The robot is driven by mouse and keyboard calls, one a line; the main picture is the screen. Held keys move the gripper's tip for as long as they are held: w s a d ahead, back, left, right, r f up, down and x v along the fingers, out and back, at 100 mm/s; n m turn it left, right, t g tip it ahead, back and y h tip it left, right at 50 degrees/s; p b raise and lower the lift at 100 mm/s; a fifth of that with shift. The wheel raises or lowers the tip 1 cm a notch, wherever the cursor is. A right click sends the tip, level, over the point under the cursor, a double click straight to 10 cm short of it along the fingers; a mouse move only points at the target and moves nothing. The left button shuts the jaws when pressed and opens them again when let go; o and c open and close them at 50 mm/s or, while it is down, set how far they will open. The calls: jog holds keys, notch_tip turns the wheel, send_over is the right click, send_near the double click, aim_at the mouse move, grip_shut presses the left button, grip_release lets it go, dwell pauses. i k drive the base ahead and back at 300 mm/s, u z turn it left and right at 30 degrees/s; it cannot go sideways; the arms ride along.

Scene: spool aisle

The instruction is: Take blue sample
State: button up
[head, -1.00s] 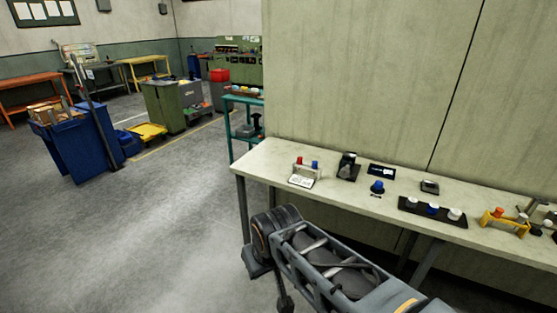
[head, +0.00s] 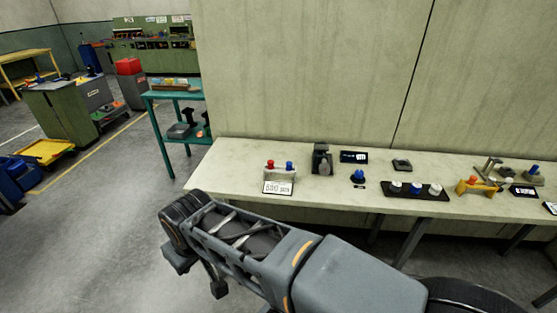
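Several blue-topped pieces are on the pale bench (head: 235,160) in the head view. One blue piece (head: 289,165) sits beside a red one (head: 269,165) in a small white holder with a label in front. Another blue piece (head: 358,175) stands alone near the middle of the bench. Which one is the sample cannot be told. My gripper is not in view.
A dark device (head: 321,158) and a black sign (head: 354,157) stand behind the lone blue piece. A yellow holder (head: 478,187) is to the right. A teal shelf (head: 172,95) stands past the bench's left end.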

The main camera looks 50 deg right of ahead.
aim_at(289, 165)
jog(key=z, duration=0.5)
jog(key=i, duration=1)
jog(key=z, duration=1)
jog(key=i, duration=0.3)
jog(key=z, duration=0.2)
